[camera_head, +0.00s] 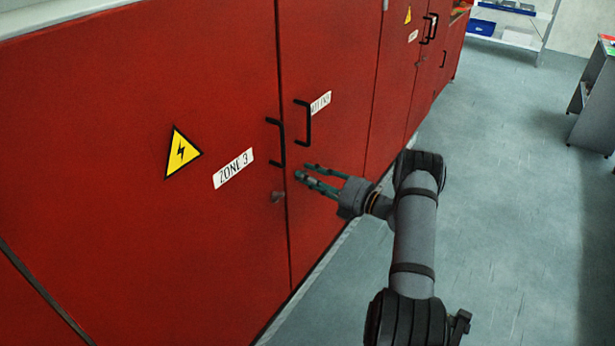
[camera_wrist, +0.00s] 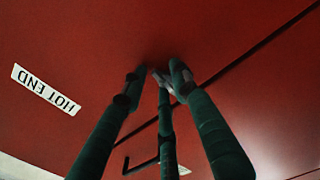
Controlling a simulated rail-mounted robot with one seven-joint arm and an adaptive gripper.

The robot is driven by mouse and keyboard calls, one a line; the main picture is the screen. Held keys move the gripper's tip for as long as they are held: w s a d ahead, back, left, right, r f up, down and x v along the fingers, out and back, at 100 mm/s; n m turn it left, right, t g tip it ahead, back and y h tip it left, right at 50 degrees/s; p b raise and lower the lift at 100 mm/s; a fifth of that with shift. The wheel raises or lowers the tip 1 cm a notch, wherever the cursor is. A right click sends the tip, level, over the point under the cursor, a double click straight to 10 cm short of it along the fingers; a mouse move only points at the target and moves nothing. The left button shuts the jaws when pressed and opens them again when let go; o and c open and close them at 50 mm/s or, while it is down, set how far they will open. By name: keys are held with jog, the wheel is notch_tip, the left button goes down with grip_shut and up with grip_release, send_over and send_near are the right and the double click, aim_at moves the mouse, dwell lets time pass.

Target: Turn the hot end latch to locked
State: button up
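The red hot end door (camera_head: 335,60) carries a white HOT END label, partly hidden behind a black handle in the head view; the label (camera_wrist: 46,88) shows whole but upside down in the wrist view. My gripper (camera_head: 303,174) is at this door, below its handle, fingertips close to the red surface. In the wrist view the three dark green fingers (camera_wrist: 157,78) stand apart. A small grey metal piece (camera_wrist: 168,84), apparently the hot end latch, shows between the tips. Its angle is unclear, and I cannot tell whether a finger touches it. In the head view the fingers hide it.
The ZONE 3 door (camera_head: 215,240) to the left has a warning triangle (camera_head: 183,153), a black handle (camera_head: 277,143) and a grey latch (camera_head: 278,197). The hot end door's handle (camera_head: 303,122) protrudes just above my gripper. The floor (camera_head: 500,200) to the right is clear.

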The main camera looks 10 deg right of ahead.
jog(key=shift+o, duration=0.5)
jog(key=shift+s+a, duration=0.1)
jog(key=shift+a, duration=0.1)
jog(key=v, duration=1.2)
jog(key=shift+a, duration=0.15)
jog(key=x, duration=1.2)
